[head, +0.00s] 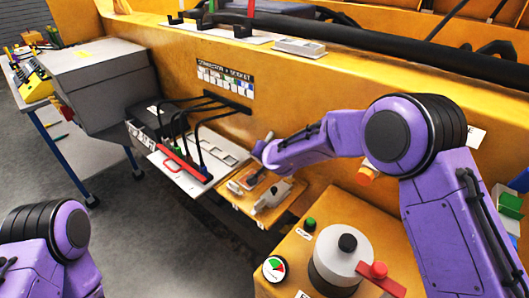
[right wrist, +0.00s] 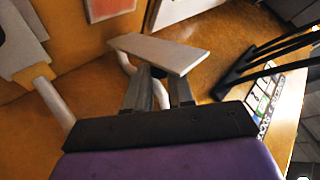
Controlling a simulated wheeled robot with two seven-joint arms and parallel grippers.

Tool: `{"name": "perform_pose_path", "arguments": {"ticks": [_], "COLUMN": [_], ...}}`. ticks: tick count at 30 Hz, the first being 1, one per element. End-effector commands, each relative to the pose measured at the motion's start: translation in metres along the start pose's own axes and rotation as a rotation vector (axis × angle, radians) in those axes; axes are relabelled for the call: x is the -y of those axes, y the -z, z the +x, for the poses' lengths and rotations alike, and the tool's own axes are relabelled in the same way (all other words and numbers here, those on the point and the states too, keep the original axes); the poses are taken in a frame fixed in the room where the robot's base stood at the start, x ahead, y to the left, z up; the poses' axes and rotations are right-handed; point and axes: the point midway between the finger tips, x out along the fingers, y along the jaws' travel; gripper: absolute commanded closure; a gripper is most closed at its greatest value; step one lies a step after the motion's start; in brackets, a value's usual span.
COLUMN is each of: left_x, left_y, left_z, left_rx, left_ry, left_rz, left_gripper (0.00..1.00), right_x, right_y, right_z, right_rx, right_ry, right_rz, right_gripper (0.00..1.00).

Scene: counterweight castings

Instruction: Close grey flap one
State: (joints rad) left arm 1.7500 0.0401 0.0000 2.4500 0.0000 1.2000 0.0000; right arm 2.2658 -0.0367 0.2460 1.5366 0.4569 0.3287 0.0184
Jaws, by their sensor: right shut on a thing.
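A pale grey flap (right wrist: 160,52) stands at the fingertips of my right gripper (right wrist: 158,88) in the right wrist view. The gripper is shut on it, and a curved pale piece shows beside the flap's left end. In the head view the flap (head: 268,137) is a small upright grey piece, raised off the orange panel, with my right gripper (head: 262,150) against it. The exact contact is partly hidden by the fingers. My left gripper is out of view; only part of my left arm shows at the lower left.
A white panel (head: 183,182) with a red handle and black cables lies left of the orange panel (head: 232,203). A grey lever fitting (head: 272,196) sits near the flap. A round grey drum with a red knob (head: 379,270) stands in front. A grey box (head: 100,80) is far left.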

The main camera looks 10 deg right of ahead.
Motion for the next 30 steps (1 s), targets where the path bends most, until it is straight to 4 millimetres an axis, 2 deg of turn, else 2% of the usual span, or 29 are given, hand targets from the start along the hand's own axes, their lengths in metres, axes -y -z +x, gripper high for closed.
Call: {"name": "perform_pose_path", "arguments": {"ticks": [1,9,26,27,28,29,30], "left_x": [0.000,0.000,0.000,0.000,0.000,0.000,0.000], "left_y": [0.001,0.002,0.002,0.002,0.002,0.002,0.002], "left_z": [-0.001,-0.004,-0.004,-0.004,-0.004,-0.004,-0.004], "left_rx": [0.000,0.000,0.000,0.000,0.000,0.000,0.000], "left_ry": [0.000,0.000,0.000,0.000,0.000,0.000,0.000], "left_rz": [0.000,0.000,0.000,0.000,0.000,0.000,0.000], "left_gripper": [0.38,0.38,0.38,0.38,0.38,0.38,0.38], "right_x": [0.002,0.003,0.001,0.001,0.001,0.002,0.002], "right_y": [-0.008,-0.023,-0.028,-0.028,-0.028,-0.027,-0.026], "right_z": [-0.001,-0.001,-0.001,-0.001,-0.001,-0.001,-0.001], "right_rx": [0.013,0.021,0.024,0.025,0.024,0.023,0.021], "right_ry": [0.000,-0.001,-0.002,-0.002,-0.002,-0.002,-0.002], "right_rz": [-0.003,-0.004,-0.003,-0.003,-0.002,-0.002,-0.002], "right_gripper": [1.00,1.00,1.00,0.68,0.58,0.52,0.52]}}
